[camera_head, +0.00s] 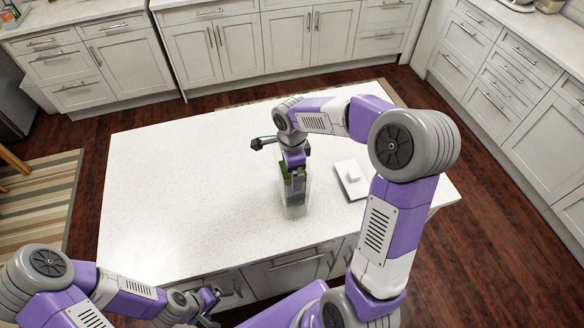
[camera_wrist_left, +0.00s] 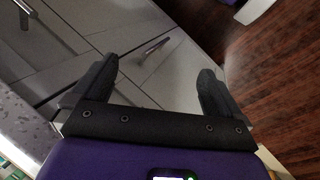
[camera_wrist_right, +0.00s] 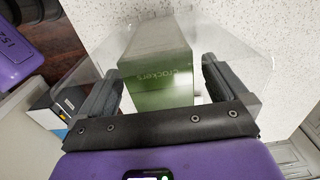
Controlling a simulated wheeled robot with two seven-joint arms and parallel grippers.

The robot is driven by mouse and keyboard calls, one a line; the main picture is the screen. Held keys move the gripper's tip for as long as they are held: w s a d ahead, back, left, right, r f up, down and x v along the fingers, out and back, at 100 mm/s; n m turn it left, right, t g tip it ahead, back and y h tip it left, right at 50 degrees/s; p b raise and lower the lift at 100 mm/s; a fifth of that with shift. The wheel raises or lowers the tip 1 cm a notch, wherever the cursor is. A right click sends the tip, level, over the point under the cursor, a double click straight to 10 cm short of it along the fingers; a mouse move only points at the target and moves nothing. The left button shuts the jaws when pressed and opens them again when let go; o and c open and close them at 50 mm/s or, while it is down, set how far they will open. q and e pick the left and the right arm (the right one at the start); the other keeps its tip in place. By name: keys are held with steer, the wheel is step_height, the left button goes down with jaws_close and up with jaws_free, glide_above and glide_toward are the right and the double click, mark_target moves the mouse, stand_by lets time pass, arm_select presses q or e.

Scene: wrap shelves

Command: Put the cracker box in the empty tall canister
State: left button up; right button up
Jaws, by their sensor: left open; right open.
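The green cracker box (camera_head: 287,170) stands at the clear tall canister (camera_head: 297,208) on the white island. In the right wrist view the box (camera_wrist_right: 163,75), lettered "crackers", shows with the canister's clear walls (camera_wrist_right: 215,45) around it, so it appears to be inside. How deep it sits is hard to tell. My right gripper (camera_head: 294,160) is directly above; in its wrist view its spread fingers (camera_wrist_right: 160,88) are on either side of the box, with gaps. My left gripper (camera_head: 218,296) is open and empty by the island's front, facing cabinet fronts (camera_wrist_left: 155,85).
A white square lid-like piece with a raised knob (camera_head: 351,179) lies right of the canister. The island top (camera_head: 180,190) is clear on the left. Cabinets line the back and right.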

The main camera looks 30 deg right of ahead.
steer(key=shift+r, duration=0.1)
steer(key=shift+r, duration=0.25)
step_height(320, 180, up, 12)
steer(key=p, duration=0.1)
steer(key=shift+f, duration=0.15)
steer(key=shift+p, duration=0.3)
